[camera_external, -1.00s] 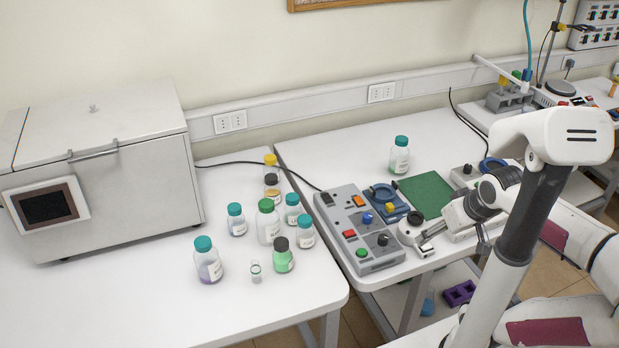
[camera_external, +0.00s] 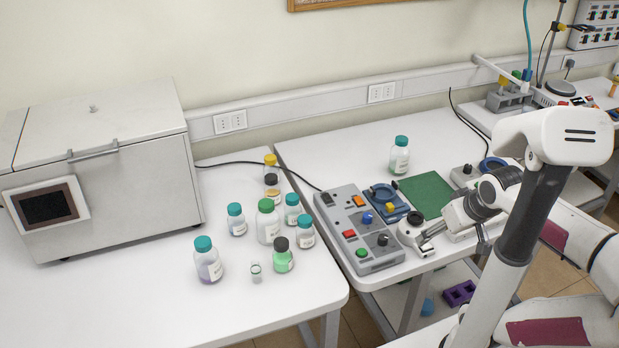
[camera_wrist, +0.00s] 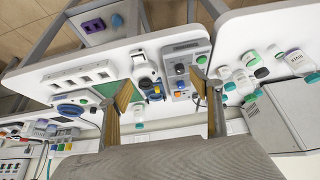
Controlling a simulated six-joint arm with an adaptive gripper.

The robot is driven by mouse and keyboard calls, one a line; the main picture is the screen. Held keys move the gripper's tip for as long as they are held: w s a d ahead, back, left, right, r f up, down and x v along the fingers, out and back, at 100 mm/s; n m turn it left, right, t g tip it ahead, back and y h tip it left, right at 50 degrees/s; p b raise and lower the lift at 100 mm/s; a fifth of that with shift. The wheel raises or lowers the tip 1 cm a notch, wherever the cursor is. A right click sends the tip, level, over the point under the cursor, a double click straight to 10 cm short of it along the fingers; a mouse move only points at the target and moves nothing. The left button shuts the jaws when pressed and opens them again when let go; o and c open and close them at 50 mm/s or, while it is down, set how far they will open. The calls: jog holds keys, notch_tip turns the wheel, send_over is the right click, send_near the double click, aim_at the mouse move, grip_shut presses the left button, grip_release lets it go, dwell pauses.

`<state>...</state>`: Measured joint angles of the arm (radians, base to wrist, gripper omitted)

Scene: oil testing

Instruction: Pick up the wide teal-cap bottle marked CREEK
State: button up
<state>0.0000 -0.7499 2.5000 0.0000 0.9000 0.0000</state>
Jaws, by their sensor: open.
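Several teal-cap bottles stand upright, and I cannot read CREEK on any label. On the left table in the external view are a large one with purple contents (camera_external: 208,264), a small one (camera_external: 237,222), and two more, one behind (camera_external: 292,212) and one in front (camera_external: 305,234). Another teal-cap bottle (camera_external: 400,158) stands alone on the right table. My gripper (camera_wrist: 161,90) is open and empty in the wrist view, above the right table and away from the bottle group, which shows at that view's right, including a large labelled bottle (camera_wrist: 296,62).
A green-cap bottle (camera_external: 268,225), a black-cap green bottle (camera_external: 283,258), a small vial (camera_external: 256,273) and yellow- and black-cap bottles crowd the group. A control box (camera_external: 358,230) and green mat (camera_external: 427,194) lie on the right table. A large white machine (camera_external: 120,190) stands at left.

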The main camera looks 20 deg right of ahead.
jog(key=c, duration=0.4)
dwell(0.3)
jog(key=w+d+t+h, duration=0.1)
jog(key=w+d+t, duration=0.25)
jog(key=w, duration=1.05)
jog(key=m+t+h, duration=0.1)
jog(key=t, duration=0.4)
send_near(406, 145)
jog(key=a+r, duration=0.2)
jog(key=a, duration=0.3)
jog(key=w+d+f+t, duration=0.1)
jog(key=d+f, duration=0.1)
jog(key=w+d+f+t, duration=0.1)
jog(key=w+d+f, duration=0.1)
jog(key=shift+w+m+t+h, duration=0.3)
jog(key=shift+w+t, duration=0.05)
jog(key=shift+d+f+t, duration=0.5)
jog(key=shift+d+f, duration=0.15)
jog(key=shift+d, duration=0.05)
